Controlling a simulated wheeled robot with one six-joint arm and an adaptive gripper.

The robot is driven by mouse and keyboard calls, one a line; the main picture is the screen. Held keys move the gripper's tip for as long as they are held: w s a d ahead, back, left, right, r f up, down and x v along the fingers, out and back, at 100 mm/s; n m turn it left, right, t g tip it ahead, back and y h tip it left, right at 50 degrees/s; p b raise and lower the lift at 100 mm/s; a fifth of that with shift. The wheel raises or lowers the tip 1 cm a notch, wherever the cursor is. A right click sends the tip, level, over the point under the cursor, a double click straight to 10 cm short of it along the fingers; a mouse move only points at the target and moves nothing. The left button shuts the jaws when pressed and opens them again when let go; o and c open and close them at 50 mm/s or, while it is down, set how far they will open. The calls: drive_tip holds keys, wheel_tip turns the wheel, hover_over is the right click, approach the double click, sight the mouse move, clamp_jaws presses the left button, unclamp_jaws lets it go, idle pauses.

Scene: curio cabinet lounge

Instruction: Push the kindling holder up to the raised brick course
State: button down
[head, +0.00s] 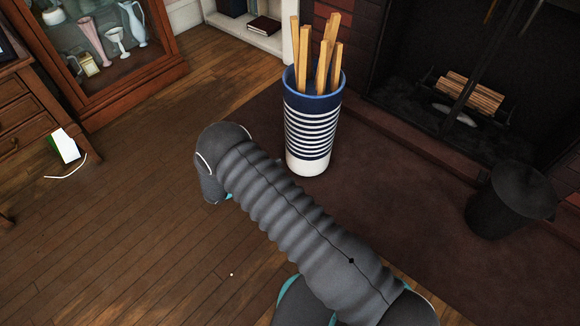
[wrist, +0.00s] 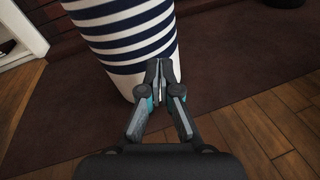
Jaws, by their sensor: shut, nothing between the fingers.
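The kindling holder (head: 313,125) is a tall cup with a blue rim, blue and white stripes and a white base. It stands upright on the dark brown hearth mat, with several wooden sticks (head: 318,60) in it. In the wrist view the holder (wrist: 130,40) fills the upper middle. My gripper (wrist: 160,65) is shut and empty, its fingertips at the holder's lower side; I cannot tell whether they touch it. In the head view my arm hides the gripper. The raised brick course (head: 375,128) runs along the fireplace front, to the right of and behind the holder.
A black bucket (head: 508,200) stands at the right by the fireplace (head: 470,70), which holds logs. A glass cabinet (head: 110,50) is at the upper left, and a white shelf (head: 255,35) is behind the holder. The mat between holder and bucket is clear.

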sight(294, 161)
drive_tip(key=s+a+f+n+t, duration=0.1)
drive_tip(key=f, duration=0.2)
drive_tip(key=s+a+f+n+t+y, duration=0.1)
drive_tip(key=f+n, duration=0.1)
drive_tip(key=f, duration=0.2)
drive_tip(key=s+a+f+n+t+y, duration=0.1)
drive_tip(key=f+t, duration=0.1)
drive_tip(key=f, duration=0.1)
drive_tip(key=shift+s+a+f, duration=0.1)
drive_tip(key=shift+a+f, duration=0.15)
drive_tip(key=shift+a, duration=0.1)
drive_tip(key=shift+f+n, duration=0.1)
drive_tip(key=shift+n, duration=0.2)
drive_tip(key=x, duration=1.3)
drive_tip(key=shift+w+d, duration=0.25)
drive_tip(key=shift+w, duration=0.05)
